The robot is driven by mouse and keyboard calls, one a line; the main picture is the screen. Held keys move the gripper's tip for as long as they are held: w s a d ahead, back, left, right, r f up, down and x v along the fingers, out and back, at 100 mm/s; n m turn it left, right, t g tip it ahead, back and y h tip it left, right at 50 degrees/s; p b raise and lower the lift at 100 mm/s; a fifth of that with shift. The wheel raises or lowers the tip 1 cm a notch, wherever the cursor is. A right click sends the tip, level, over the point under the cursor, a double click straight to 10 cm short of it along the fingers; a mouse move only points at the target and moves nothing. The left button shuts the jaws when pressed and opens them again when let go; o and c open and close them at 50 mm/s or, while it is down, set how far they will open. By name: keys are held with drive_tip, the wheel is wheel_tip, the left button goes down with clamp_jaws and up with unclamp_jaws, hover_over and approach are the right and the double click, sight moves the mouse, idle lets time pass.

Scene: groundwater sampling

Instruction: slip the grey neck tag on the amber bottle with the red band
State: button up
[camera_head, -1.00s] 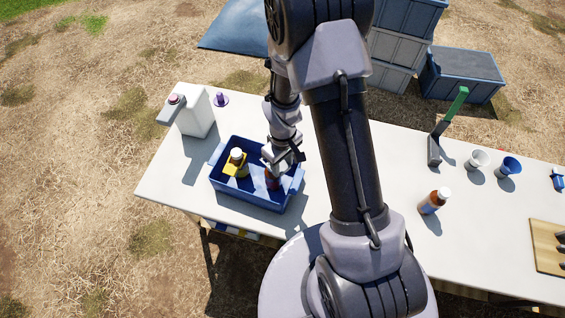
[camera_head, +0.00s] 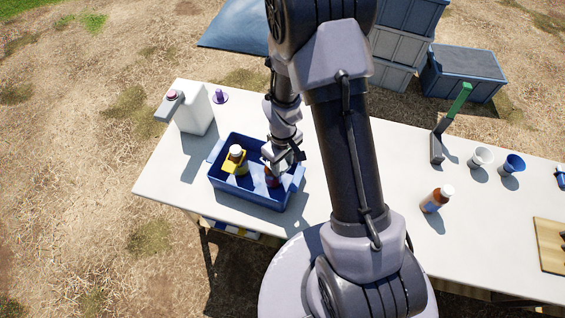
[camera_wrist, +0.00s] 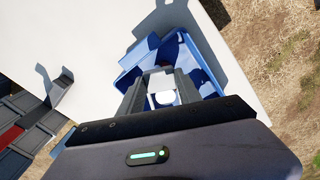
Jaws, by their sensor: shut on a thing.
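My gripper (camera_wrist: 160,95) is over the right part of the blue crate (camera_head: 246,203), shut on a pale grey piece (camera_wrist: 159,80) that looks like the neck tag. A white cap (camera_wrist: 165,98) shows between the fingers, close to the grey piece. In the head view a reddish bottle (camera_head: 271,179) stands in the crate just below my gripper, its top hidden by the gripper. I cannot tell whether the tag is around its neck. Another bottle (camera_head: 237,151) with a white cap and a yellow tag (camera_head: 231,164) stands in the crate's left part.
A white jug (camera_head: 195,112) and a purple item (camera_head: 220,97) stand behind the crate.

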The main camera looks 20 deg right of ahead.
drive_tip(key=shift+f, duration=0.2)
drive_tip(key=shift+f+b, duration=1.65)
drive_tip(key=shift+b, duration=0.05)
drive_tip(key=shift+f, duration=0.1)
drive_tip(key=o, duration=1.1)
drive_tip(key=shift+c, duration=0.2)
wheel_tip(320, 180, up, 18)
drive_tip(key=p, duration=0.4)
drive_tip(key=shift+f, duration=0.2)
